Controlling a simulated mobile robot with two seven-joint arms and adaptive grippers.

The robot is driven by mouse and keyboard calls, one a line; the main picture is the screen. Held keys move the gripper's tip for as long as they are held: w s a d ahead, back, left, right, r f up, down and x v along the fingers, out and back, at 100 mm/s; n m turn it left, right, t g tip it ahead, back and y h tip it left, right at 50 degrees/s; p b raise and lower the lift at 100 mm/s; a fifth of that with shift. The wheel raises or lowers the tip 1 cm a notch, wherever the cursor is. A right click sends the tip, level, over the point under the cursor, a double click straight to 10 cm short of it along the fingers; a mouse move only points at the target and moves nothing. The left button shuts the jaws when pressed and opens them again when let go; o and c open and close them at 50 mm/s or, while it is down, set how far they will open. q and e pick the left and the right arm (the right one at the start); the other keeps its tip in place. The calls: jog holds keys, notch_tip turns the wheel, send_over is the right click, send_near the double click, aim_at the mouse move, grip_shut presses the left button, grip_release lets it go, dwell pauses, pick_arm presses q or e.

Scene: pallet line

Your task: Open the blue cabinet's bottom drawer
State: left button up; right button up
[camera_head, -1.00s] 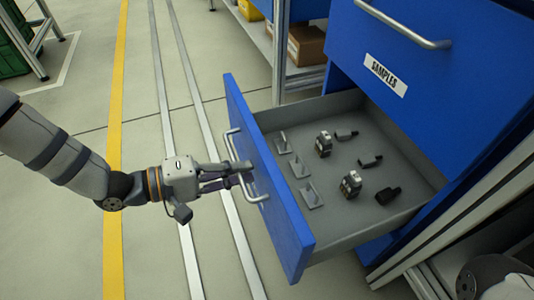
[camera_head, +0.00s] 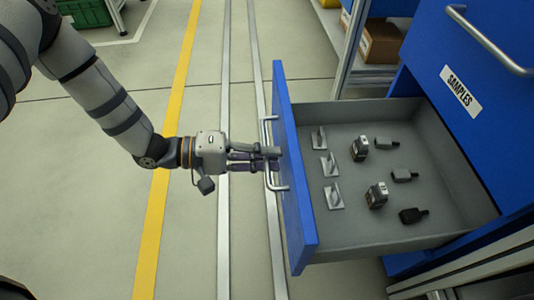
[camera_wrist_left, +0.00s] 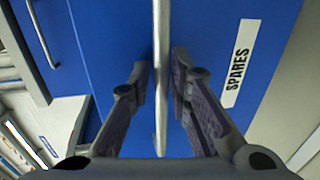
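The blue cabinet (camera_head: 433,62) stands at the right of the head view. A drawer with a blue front (camera_head: 291,150) and grey inside is pulled well out below the drawer labelled SAMPLES. In the left wrist view this front (camera_wrist_left: 110,40) carries a SPARES label (camera_wrist_left: 239,62). Its silver bar handle (camera_head: 268,130) passes between the fingers of my left gripper (camera_head: 270,159). In the left wrist view the handle (camera_wrist_left: 161,60) has a fingertip close against each side, and the gripper looks shut on it. My right gripper is not in view.
Grey brackets (camera_head: 329,165), dark camera-like blocks (camera_head: 376,195) and small black parts (camera_head: 413,215) lie in the drawer. A shelf with cardboard boxes (camera_head: 381,41) stands behind. A green crate (camera_head: 84,12) is at the far left. The floor left of the drawer is clear.

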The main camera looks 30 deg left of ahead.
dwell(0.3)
pick_arm(q)
jog(key=v, duration=1.2)
